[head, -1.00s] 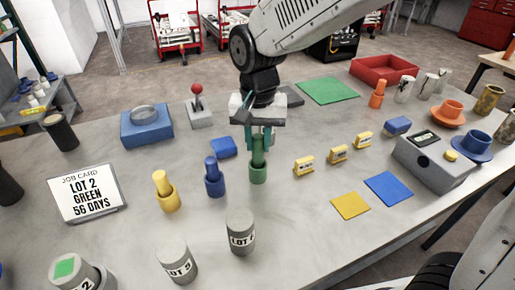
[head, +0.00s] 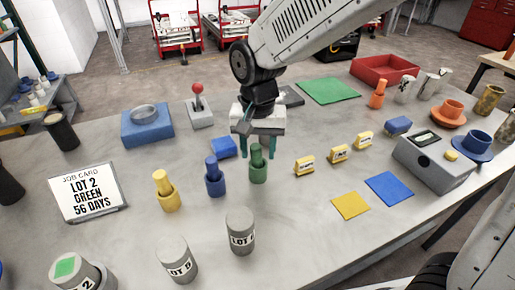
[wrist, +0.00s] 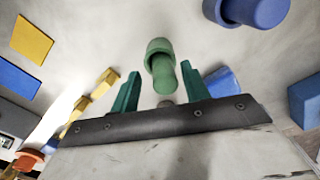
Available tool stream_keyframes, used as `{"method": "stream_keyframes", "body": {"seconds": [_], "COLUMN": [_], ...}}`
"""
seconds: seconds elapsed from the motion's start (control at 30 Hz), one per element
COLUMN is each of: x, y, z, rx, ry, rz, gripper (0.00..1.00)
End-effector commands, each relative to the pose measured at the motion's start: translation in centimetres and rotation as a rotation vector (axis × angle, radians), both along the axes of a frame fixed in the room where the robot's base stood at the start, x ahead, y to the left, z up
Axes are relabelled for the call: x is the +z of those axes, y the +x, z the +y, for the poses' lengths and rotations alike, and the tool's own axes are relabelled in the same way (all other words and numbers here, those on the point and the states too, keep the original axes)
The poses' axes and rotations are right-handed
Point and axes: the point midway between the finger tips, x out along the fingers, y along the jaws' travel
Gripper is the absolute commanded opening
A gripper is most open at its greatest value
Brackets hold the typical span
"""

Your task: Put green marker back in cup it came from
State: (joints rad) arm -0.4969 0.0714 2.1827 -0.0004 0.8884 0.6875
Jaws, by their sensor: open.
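The green marker (head: 256,151) stands upright in the green cup (head: 258,173) on the grey table. My gripper (head: 259,153) is open, with its teal fingers apart on either side of the marker's upper part, seemingly not touching it. The wrist view shows the marker (wrist: 164,80) between the two open fingers (wrist: 162,88), with the cup (wrist: 159,49) beyond them. A blue marker (head: 211,166) stands in a blue cup (head: 215,186), and a yellow marker (head: 161,181) in a yellow cup (head: 168,201), both to the left.
Three yellow blocks (head: 339,153) lie to the right. A blue block (head: 223,147) lies close behind the cups. Grey lot cylinders (head: 240,232) stand in front, and a job card (head: 87,192) stands at left. Table between the green cup and the yellow square (head: 351,206) is clear.

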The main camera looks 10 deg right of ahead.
Motion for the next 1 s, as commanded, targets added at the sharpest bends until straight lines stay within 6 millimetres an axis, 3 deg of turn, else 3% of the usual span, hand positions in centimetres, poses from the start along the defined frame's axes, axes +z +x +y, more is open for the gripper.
{"method": "stream_keyframes", "body": {"seconds": [0.53, 0.7, 0.9, 1.0], "x": [10.2, 11.6, 11.9, 12.2], "y": [0.1, 0.0, 0.0, -0.5], "z": [0.0, 0.0, -0.1, -1.2], "rx": [0.0, 0.0, 0.0, 0.003], "ry": [0.002, 0.001, 0.001, 0.003], "rz": [-0.004, -0.002, -0.001, -0.006], "gripper": [0.46, 0.46, 0.46, 0.46]}}
